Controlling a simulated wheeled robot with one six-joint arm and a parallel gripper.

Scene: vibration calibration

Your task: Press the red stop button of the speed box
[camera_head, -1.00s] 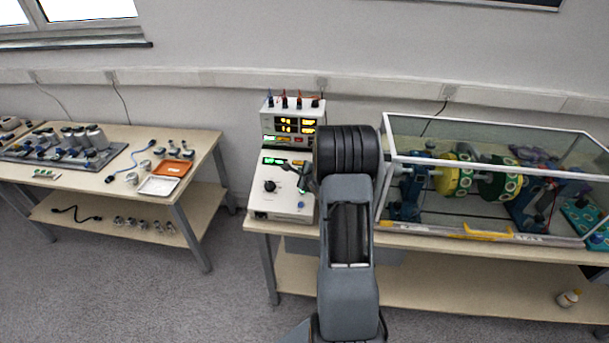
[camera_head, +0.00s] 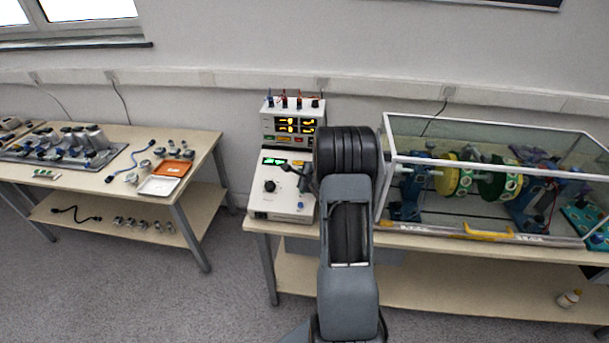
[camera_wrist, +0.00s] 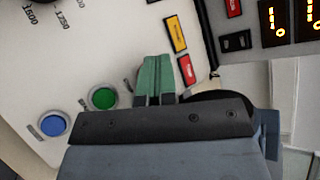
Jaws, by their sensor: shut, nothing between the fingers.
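The speed box (camera_head: 262,205) is the white sloped panel on the right-hand table, with a black knob (camera_head: 269,186) and a green display (camera_head: 272,161). My gripper (camera_head: 304,182) is over its right side, partly hidden by my arm. In the wrist view my gripper (camera_wrist: 156,62) has its green fingers shut together and empty, over the panel beside a green button (camera_wrist: 103,97) and a blue button (camera_wrist: 54,123). No round red button shows; the fingers cover the panel beyond the green one. Contact with the panel cannot be told.
Red (camera_wrist: 187,70) and yellow (camera_wrist: 175,33) rectangles lie beside the fingers. A display unit (camera_head: 291,122) with cables stands behind the box. A glass case (camera_head: 480,232) with a rotor rig stands to the right. Another table (camera_head: 190,150) is at left.

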